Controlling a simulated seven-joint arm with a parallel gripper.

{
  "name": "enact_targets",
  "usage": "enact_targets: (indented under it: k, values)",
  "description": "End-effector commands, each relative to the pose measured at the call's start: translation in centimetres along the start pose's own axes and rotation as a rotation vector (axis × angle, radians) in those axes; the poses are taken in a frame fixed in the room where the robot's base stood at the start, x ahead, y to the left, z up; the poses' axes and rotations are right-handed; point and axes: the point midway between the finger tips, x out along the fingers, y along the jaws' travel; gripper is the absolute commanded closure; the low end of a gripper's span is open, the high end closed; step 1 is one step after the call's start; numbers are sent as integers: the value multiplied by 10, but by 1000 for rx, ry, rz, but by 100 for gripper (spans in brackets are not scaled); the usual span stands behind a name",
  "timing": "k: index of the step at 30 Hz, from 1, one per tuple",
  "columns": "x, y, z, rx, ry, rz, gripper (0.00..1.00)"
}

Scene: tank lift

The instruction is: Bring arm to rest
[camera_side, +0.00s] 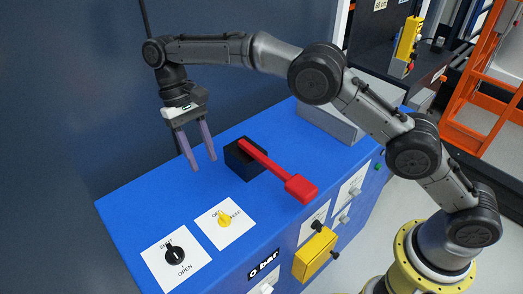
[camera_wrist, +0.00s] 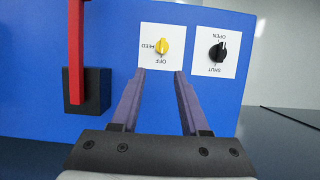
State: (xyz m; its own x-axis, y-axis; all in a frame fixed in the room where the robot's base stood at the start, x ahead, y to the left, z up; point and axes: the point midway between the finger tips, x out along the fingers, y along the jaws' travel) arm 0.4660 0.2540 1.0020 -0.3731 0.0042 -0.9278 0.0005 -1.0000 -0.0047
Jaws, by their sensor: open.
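My gripper (camera_side: 204,164) hangs at the end of my arm over the back of the blue bench top, open and empty. In the wrist view my gripper (camera_wrist: 161,75) shows two purple fingers spread apart, with nothing between them. My arm is raised and bent over the bench, reaching from its yellow base at the lower right. The fingers look clear of the red lever (camera_side: 275,168), which rises from a black block (camera_side: 240,160) to the right of them. The lever also shows at the left of the wrist view (camera_wrist: 76,45).
A yellow knob (camera_side: 224,219) and a black OPEN/SHUT knob (camera_side: 174,256) sit on white plates on the blue bench (camera_side: 125,208). A yellow box (camera_side: 314,255) is on the bench front. A grey box (camera_side: 335,120) stands at the bench's far end.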

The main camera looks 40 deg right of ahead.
Motion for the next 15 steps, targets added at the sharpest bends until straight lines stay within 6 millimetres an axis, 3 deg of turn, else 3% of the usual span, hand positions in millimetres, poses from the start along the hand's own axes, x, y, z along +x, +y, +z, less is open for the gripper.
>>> enact_targets:
  k: [4, 6, 9, 15]
  values:
    - [-62, 24, 19, 26, 100, -57, 55]
    - [-89, 42, 39, 47, 136, -77, 55]
    - [-120, 70, 69, 79, 191, -102, 55]
    - [-156, 120, 132, 124, 310, -142, 55]
